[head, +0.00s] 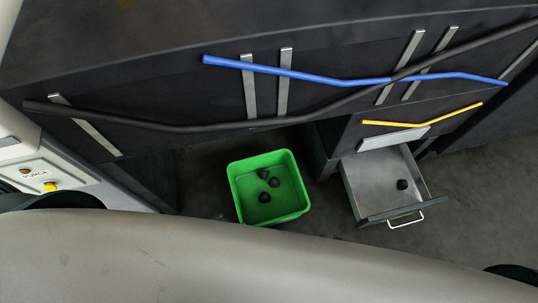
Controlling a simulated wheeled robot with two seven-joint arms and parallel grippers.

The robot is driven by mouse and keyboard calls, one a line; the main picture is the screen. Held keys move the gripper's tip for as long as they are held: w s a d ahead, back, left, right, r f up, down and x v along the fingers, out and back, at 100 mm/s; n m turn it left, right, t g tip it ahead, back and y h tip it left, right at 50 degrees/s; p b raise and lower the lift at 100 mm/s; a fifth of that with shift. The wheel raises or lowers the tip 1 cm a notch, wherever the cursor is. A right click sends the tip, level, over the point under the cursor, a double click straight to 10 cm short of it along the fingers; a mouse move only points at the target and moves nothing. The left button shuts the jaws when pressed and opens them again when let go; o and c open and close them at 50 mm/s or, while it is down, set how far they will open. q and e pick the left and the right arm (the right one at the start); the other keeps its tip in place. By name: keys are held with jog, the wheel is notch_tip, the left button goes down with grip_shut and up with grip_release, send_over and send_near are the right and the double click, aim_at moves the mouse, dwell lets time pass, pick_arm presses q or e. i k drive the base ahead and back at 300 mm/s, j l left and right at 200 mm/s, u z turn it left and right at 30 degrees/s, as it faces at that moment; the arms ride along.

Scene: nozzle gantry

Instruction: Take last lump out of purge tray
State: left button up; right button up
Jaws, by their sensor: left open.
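The purge tray (368,186) is a grey metal drawer at the right of the head view. It is pulled open, with a white handle on its front. One dark round lump (402,184) lies on its floor, near the right side. A green bin (239,207) stands on the floor to the left of the tray, with three dark lumps (264,197) inside it. Neither of my grippers shows in the head view.
A dark gantry frame crosses the top, with a blue hose (320,78), a black hose (200,128) and a yellow hose (400,124). A panel with a yellow button (50,187) is at the left. The floor (325,215) between bin and tray is clear.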

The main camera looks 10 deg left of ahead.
aim_at(402, 184)
jog(key=z, duration=1.4)
jog(key=i+l+u, duration=0.15)
jog(key=l, duration=0.25)
jog(key=i+l+u, duration=0.15)
jog(key=l, duration=0.25)
jog(key=l+u, duration=0.15)
jog(key=l, duration=0.3)
jog(key=i+l+u, duration=0.15)
jog(key=l, duration=0.2)
jog(key=i+l+u, duration=0.15)
jog(key=l, duration=0.2)
jog(key=i+l+u, duration=0.15)
jog(key=l, duration=0.25)
jog(key=i+l+u, duration=0.1)
jog(key=l, duration=0.3)
jog(key=i, duration=0.1)
